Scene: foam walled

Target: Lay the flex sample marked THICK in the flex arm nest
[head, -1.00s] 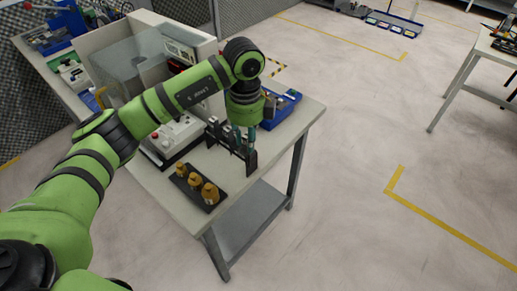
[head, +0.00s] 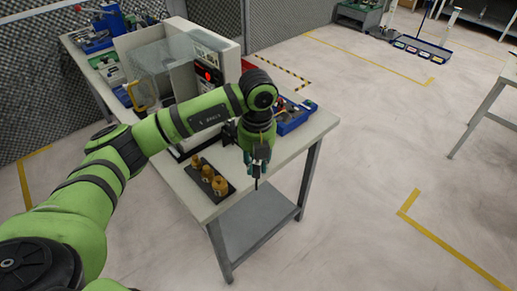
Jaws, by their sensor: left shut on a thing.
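My left gripper (head: 258,165) is over the front right part of the grey table (head: 208,212). It is shut on a thin dark strip (head: 257,184) that hangs down below the fingertips. The strip looks like a flex sample, but no THICK marking can be read. A black rack (head: 229,133) stands on the table behind the gripper, partly hidden by my arm and gripper. I cannot make out the flex arm nest; my arm covers part of the test machine (head: 229,60). My right gripper is not in view.
A black tray with several brass weights (head: 207,174) lies left of the gripper. A blue bin (head: 293,118) with small parts stands behind it on the right. A clear guard (head: 158,62) stands at the machine. The floor (head: 370,180) to the right is open.

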